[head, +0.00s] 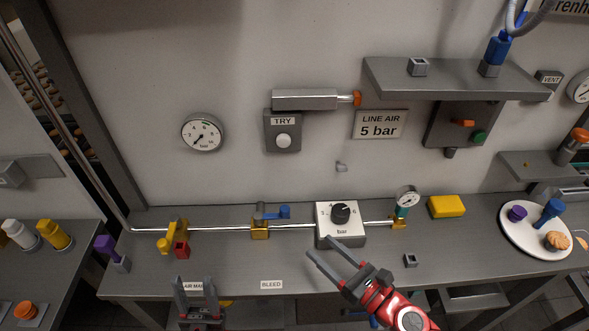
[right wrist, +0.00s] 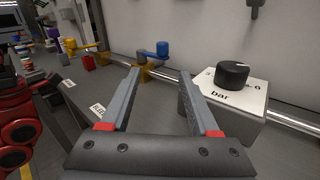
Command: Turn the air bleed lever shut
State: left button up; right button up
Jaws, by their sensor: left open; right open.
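The air bleed lever (head: 279,212) is a blue handle on a brass valve (head: 260,231) in the pipe, behind the BLEED label (head: 271,284). Its handle points right, roughly along the pipe. The blue lever (right wrist: 152,50) also shows in the right wrist view, beyond and between my fingers. My right gripper (head: 320,247) is open and empty, in front of the regulator box and to the right of the lever, apart from it. My left gripper (head: 195,280) is open and empty at the bench's front edge, near the AIR MAIN label, left of the lever.
The regulator box (head: 350,236) with a black knob stands right of the lever. A yellow main valve handle (head: 172,236) with a red tag (head: 182,250) is to the left. A gauge (head: 407,197), yellow block (head: 447,206) and white plate (head: 520,243) are further right.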

aim_at(282, 207)
jog(key=shift+w+d+r+n, duration=0.15)
jog(key=shift+w+d+n, duration=0.2)
jog(key=shift+n, duration=0.15)
jog(key=shift+a, duration=0.2)
jog(key=shift+w+a+r, duration=0.15)
jog(key=shift+w+a, duration=0.05)
jog(key=shift+a, duration=0.5)
jog(key=p+x, duration=0.1)
jog(key=x, duration=0.4)
jog(key=p+x, duration=0.2)
jog(key=x, duration=0.3)
jog(key=p+x, duration=0.2)
jog(key=x, duration=0.2)
jog(key=shift+w, duration=0.55)
jog(key=shift+w+a+f, duration=0.2)
jog(key=shift+w+a, duration=0.2)
grip_shut()
